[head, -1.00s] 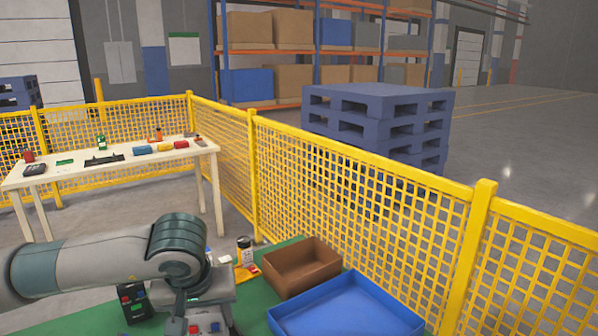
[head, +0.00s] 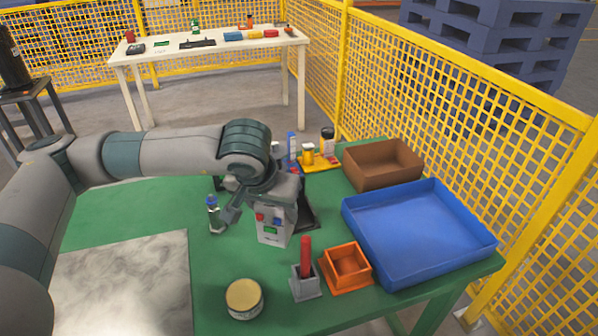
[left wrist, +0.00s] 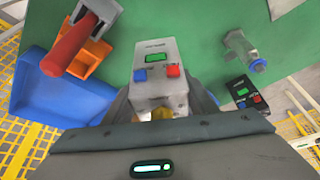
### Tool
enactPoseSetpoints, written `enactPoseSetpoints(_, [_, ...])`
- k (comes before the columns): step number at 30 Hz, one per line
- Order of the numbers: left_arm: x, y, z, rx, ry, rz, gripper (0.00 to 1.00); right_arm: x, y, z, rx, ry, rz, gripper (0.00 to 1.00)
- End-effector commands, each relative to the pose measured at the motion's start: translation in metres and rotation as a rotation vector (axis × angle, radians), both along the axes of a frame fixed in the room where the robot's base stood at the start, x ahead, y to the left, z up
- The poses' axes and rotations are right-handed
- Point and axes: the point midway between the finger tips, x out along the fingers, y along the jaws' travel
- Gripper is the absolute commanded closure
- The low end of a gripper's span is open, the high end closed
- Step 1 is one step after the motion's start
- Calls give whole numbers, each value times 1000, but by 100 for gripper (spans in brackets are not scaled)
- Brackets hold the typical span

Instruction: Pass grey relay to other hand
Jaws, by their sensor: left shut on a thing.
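The grey relay (head: 272,232) is a light grey box with a green display and red and blue buttons. My left gripper (head: 268,205) is shut on it over the green table. In the left wrist view the grey relay (left wrist: 156,66) sits between the fingers of my left gripper (left wrist: 160,105), display facing the camera. Whether its underside touches the table I cannot tell. My right gripper is in neither view.
A red-handled item in a grey holder (head: 305,284), orange box (head: 347,268), round tin (head: 244,298), blue tray (head: 430,270) and brown bin (head: 383,182) occupy the green table (head: 130,207).

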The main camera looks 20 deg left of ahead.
Motion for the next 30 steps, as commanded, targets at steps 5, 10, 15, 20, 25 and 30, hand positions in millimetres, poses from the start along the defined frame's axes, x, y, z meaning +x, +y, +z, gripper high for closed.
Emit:
enactPoseSetpoints(5, [0,-14,7,-2,-3,-54,81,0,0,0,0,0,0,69])
enactPoseSetpoints(10, [0,-41,17,-3,-3,-163,81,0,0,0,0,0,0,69])
enactPoseSetpoints(15, [-1,-78,31,-3,-4,-311,81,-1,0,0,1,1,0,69])
enactPoseSetpoints(20, [-1,-114,45,-2,-4,-459,81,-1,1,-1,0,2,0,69])
enactPoseSetpoints(25, [-2,-146,57,-1,-3,-589,81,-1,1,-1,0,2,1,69])
enactPoseSetpoints(30, [-3,-164,64,-2,-2,-666,81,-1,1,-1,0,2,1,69])
